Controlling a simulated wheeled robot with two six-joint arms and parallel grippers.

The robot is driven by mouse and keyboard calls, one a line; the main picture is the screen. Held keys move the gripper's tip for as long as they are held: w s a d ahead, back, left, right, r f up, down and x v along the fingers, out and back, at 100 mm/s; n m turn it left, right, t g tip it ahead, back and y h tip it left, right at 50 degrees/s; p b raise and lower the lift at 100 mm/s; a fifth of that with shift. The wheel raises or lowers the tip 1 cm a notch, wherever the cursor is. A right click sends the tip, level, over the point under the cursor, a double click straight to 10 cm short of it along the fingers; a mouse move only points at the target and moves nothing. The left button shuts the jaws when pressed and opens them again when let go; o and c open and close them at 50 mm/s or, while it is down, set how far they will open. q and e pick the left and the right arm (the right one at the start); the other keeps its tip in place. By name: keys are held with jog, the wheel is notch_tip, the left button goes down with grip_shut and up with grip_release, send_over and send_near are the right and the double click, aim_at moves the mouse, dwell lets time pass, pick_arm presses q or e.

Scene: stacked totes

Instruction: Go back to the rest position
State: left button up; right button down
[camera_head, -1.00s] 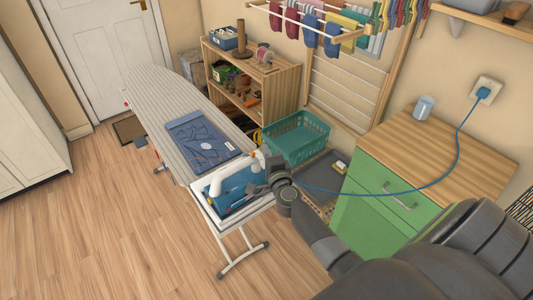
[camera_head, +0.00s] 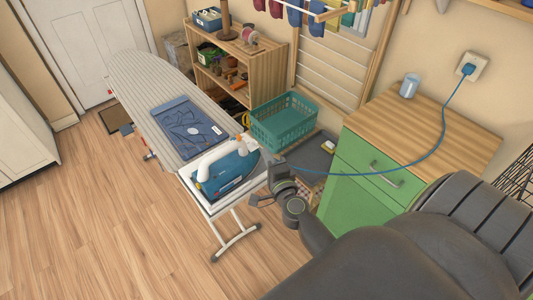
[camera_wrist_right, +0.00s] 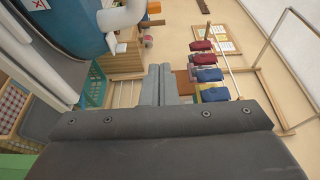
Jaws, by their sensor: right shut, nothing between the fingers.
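My right gripper (camera_head: 258,200) is beside the near end of the ironing board, just right of the iron and apart from it. Its two fingers (camera_wrist_right: 158,84) are pressed together and empty in the right wrist view. The blue and white iron (camera_head: 232,172) rests on the rest at the board's near end, with its cord running right to the wall socket. It also shows at the top left of the right wrist view (camera_wrist_right: 70,22). My left gripper is in neither view.
Folded blue garment (camera_head: 188,130) lies on the striped ironing board (camera_head: 135,85). A teal basket (camera_head: 283,122) stands beyond my gripper, and a green cabinet (camera_head: 355,190) with a wooden top stands to the right. A wooden shelf (camera_head: 265,75) is behind. The floor at left is clear.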

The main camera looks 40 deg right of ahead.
jog(key=shift+f, duration=0.1)
dwell(0.3)
jog(key=s+a+f+n+g+y+b, duration=0.15)
jog(key=s+f+n, duration=0.25)
jog(key=f, duration=0.6)
jog(key=s+f+n+g+y, duration=0.1)
jog(key=s+f+n+g, duration=0.3)
jog(key=f, duration=0.7)
jog(key=s+f+n+g+y+b, duration=0.15)
jog(key=s+f+n, duration=0.3)
jog(key=f, duration=0.55)
jog(key=s+f+n+g, duration=0.2)
jog(key=s+f, duration=0.3)
jog(key=s, duration=0.5)
jog(key=s+f+n+g+b, duration=0.1)
jog(key=s+f+n+g, duration=0.2)
jog(key=s+f, duration=0.3)
jog(key=s+f+n+g, duration=0.3)
jog(key=s+f, duration=0.3)
jog(key=s, duration=0.8)
jog(key=shift+a+f+g+h+b, duration=0.15)
jog(key=shift+a+g+h+b, duration=0.2)
jog(key=shift+g, duration=0.25)
